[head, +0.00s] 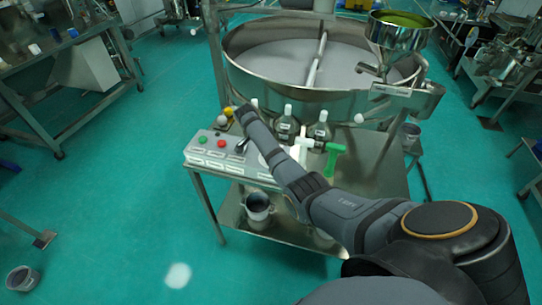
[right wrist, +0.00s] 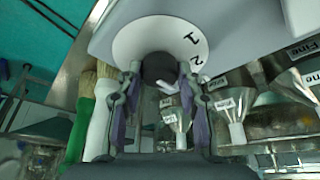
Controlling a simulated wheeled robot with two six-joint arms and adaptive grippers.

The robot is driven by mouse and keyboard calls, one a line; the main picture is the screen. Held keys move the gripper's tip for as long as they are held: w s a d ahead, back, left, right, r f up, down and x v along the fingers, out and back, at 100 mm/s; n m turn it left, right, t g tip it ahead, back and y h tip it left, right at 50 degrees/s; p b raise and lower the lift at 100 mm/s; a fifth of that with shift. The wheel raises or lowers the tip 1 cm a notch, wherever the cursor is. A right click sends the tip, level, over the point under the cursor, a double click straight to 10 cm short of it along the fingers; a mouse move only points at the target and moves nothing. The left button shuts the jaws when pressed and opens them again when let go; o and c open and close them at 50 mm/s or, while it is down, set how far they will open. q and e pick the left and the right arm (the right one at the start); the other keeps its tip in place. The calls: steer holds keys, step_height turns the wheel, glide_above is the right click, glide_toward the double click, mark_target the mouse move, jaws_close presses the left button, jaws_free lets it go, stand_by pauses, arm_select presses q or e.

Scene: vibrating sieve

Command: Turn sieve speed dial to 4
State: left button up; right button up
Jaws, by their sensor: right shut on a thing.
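The white speed dial (right wrist: 132,38) fills the top middle of the right wrist view, with a 1 and a 2 readable on its right side. Its dark round knob (right wrist: 160,66) sits between the fingers of my right gripper (right wrist: 162,80), which is shut on it. The fingers hide the other numbers, and I cannot tell where the knob points. In the head view the control panel (head: 213,158) with its green and red buttons lies under my right arm, which covers most of the dial. My left gripper is not in view.
The big round sieve (head: 270,95) stands behind the panel. Clear bottles (head: 286,126) and a green-handled tool (head: 335,150) are close to the arm. Brushes (right wrist: 84,115) and labelled funnels (right wrist: 233,115) flank the gripper. A metal pot (head: 258,207) sits on the lower shelf.

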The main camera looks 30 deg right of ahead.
steer(key=m+g+b, duration=0.1)
steer(key=m+b, duration=0.1)
steer(key=b, duration=0.1)
steer(key=m+y+b, duration=0.1)
steer(key=m+b, duration=0.1)
steer(key=m, duration=0.1)
steer(key=m+g+b, duration=0.1)
steer(key=m+b, duration=0.1)
steer(key=b, duration=0.1)
steer(key=shift+w+d+f+g+b, duration=0.1)
steer(key=shift+w+f+g+b, duration=0.1)
steer(key=shift+f+g+b, duration=0.1)
steer(key=shift+r+m+y+b, duration=0.25)
steer(key=shift+m+y+b, duration=0.15)
steer(key=shift+m+b, duration=0.5)
steer(key=shift+g, duration=0.3)
steer(key=o, duration=1.2)
steer(key=shift+c, duration=0.2)
